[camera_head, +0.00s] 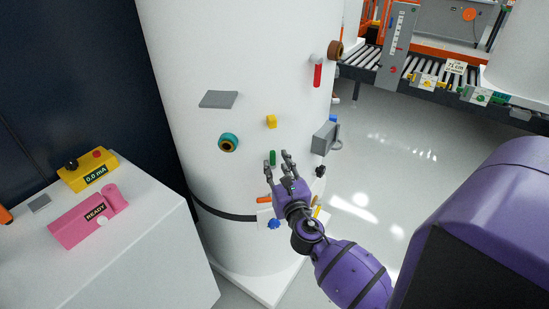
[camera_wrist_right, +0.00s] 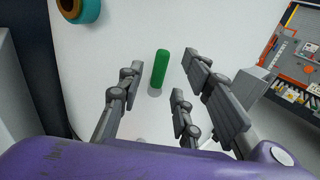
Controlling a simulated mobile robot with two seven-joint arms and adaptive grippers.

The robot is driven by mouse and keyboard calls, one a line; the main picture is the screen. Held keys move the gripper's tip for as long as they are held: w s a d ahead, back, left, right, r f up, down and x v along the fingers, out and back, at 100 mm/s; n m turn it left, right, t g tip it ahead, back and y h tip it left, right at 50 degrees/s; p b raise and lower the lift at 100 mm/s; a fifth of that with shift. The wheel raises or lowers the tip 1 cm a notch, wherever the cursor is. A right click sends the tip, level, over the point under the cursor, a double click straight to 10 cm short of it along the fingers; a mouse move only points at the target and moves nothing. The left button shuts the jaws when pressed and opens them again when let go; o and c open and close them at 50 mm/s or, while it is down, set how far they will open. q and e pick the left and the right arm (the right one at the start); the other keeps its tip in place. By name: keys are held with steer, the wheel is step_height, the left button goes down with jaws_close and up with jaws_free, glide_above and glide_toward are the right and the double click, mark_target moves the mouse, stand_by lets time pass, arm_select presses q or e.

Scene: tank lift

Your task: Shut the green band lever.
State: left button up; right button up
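The green lever (camera_head: 272,158) is a short bar on the curved wall of the white tank (camera_head: 235,70). It points roughly up and down. In the right wrist view the green lever (camera_wrist_right: 160,68) stands just beyond the fingertips, between the left finger and the two right fingers. My right gripper (camera_head: 281,165) is open and empty, and its fingers point at the tank close to the lever. In the right wrist view the open right gripper (camera_wrist_right: 163,88) shows a gap to the lever; I cannot tell how wide. My left gripper is not in view.
Around the lever the tank carries a yellow block (camera_head: 271,121), a teal ring (camera_head: 228,143), a grey box (camera_head: 323,138) and a red-handled lever (camera_head: 317,75). A white cabinet (camera_head: 165,250) with yellow and pink devices stands at left. Open floor (camera_head: 375,165) lies to the right.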

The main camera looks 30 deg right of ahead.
mark_target(273, 159)
steer(key=shift+x, duration=2)
